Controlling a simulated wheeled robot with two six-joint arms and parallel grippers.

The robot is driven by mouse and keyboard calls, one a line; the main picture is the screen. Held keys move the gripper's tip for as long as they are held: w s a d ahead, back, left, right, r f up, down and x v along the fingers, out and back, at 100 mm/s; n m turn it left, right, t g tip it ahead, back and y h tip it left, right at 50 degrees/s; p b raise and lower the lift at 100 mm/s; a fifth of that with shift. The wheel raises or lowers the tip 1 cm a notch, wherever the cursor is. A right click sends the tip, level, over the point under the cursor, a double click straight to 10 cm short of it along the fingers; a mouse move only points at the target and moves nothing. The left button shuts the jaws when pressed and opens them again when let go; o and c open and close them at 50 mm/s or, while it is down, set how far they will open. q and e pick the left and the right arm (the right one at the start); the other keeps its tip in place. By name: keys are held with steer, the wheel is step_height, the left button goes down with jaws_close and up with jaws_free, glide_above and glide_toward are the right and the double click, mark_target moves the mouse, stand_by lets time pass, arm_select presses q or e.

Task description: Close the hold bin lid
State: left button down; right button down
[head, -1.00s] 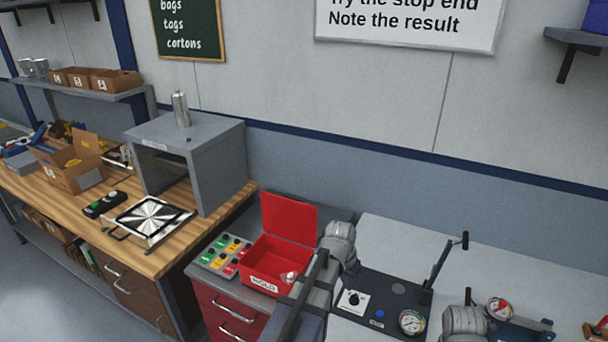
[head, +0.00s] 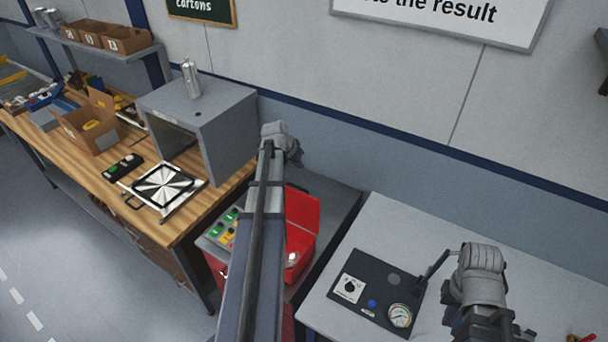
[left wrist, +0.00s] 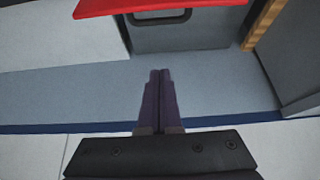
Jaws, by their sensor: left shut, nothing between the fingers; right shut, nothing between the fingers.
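A small pale object (head: 292,258) shows inside the bin. My left arm reaches up and over the bin, and its gripper is hidden in the head view. In the left wrist view, my left gripper (left wrist: 160,72) is shut and empty, with a red edge, probably the lid (left wrist: 160,5), at the top of the picture, apart from the fingertips.
A grey box cabinet (head: 205,125) stands on the wooden bench, left of the bin. A panel of coloured buttons (head: 228,222) lies left of the bin. At right, a dark plate (head: 375,290) with a knob and gauge (head: 400,315) sits on a grey table with free room.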

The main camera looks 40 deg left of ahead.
mark_target(299, 188)
arm_select(q)
steer(key=d+b+x, duration=0.1)
steer(key=b+x, duration=0.8)
steer(key=x, duration=0.2)
steer(key=s, duration=0.4)
steer(key=shift+s+a, duration=0.1)
steer(key=shift+a, duration=0.05)
steer(key=shift+s, duration=0.1)
steer(key=shift+s+b, duration=0.15)
steer(key=shift+b, duration=0.2)
steer(key=shift+s+r+t, duration=0.1)
steer(key=shift+s+t, duration=0.15)
steer(key=shift+t, duration=0.05)
steer(key=shift+s, duration=0.15)
